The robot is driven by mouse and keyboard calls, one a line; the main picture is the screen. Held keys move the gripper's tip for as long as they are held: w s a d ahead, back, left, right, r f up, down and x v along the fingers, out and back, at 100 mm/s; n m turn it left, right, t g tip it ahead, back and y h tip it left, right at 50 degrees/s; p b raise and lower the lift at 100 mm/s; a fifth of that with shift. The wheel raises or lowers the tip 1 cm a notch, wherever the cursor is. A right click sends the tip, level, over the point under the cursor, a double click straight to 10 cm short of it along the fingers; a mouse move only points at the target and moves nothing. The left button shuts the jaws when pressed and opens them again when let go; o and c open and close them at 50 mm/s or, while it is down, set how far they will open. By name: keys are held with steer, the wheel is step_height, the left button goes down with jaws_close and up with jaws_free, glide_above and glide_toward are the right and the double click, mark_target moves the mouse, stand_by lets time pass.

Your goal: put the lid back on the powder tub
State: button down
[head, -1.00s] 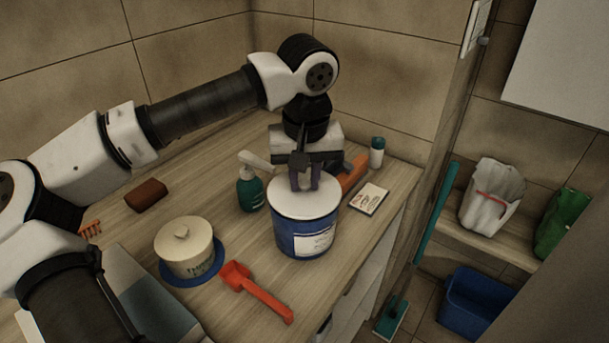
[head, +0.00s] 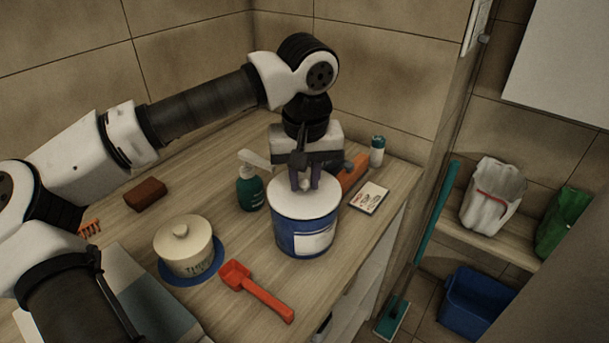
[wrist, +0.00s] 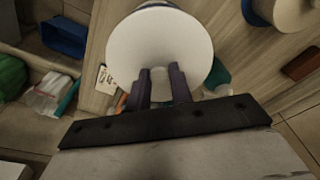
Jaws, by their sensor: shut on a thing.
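The powder tub (head: 306,240), blue with a white label, stands upright near the counter's front right edge. Its round white lid (head: 288,206) lies flat over the tub's mouth; whether it is fully seated I cannot tell. My gripper (head: 305,186) points down over the lid, shut on the lid's small knob. In the wrist view the lid (wrist: 160,45) fills the top middle, with the two purple fingers of my gripper (wrist: 160,84) close together on it.
A cream pot (head: 184,252) on a blue saucer and a red scoop (head: 257,291) are left of the tub. A green pump bottle (head: 249,190), orange-handled object (head: 353,173), card (head: 369,198) and small bottle (head: 377,152) stand around it. A brown block (head: 146,194) lies farther left.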

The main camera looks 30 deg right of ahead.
steer(key=c, duration=1.2)
jaws_free()
steer(key=shift+o, duration=0.6)
steer(key=o, duration=0.4)
steer(key=shift+r, duration=0.1)
steer(key=shift+r+p, duration=2.45)
steer(key=shift+r, duration=0.95)
